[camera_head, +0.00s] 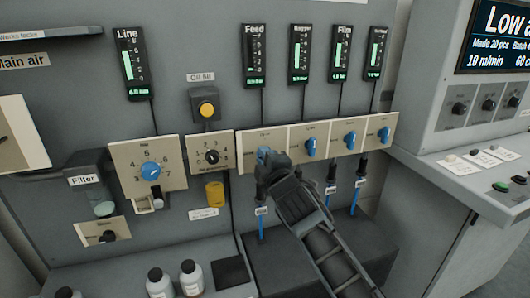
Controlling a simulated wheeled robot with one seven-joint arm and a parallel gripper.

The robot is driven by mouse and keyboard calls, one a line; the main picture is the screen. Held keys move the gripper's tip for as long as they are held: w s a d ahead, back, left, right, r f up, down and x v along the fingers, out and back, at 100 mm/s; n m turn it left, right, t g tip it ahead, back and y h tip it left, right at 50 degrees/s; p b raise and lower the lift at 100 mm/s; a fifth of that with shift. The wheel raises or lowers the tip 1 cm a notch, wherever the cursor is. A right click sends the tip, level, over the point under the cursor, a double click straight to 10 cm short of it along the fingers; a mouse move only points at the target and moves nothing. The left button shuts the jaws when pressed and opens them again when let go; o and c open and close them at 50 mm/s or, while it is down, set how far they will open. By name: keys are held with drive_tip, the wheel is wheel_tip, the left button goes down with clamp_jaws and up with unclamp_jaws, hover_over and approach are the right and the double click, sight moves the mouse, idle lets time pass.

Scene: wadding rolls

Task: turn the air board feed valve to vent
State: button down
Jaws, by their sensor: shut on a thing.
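The air board (205,50) is a grey upright panel with a row of cream plates at its middle right. The feed valve (264,154) is a blue knob on the leftmost plate of that row, below the Feed gauge (254,55). My gripper (268,161) is at this knob and shut on it. My gripper and wrist cover much of the knob and part of its plate markings, so I cannot read which way the knob points. Three more blue knobs, one of them under the Bagger gauge (299,55), sit to the right on the same row.
The regulator plate (150,170) with a blue dial and the oil fill plate (210,157) are to the left. White bottles (191,278) stand on the ledge below. A control console (470,170) juts out at the right. Blue hoses (356,198) hang under the valves.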

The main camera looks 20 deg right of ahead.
drive_tip(key=shift+f+n+p, duration=0.1)
drive_tip(key=shift+n+p, duration=0.25)
drive_tip(key=shift+n, duration=0.55)
drive_tip(key=c, duration=1)
unclamp_jaws()
drive_tip(key=shift+c, duration=0.2)
drive_tip(key=s, duration=0.7)
drive_tip(key=shift+s+p, duration=0.35)
drive_tip(key=shift+s, duration=0.05)
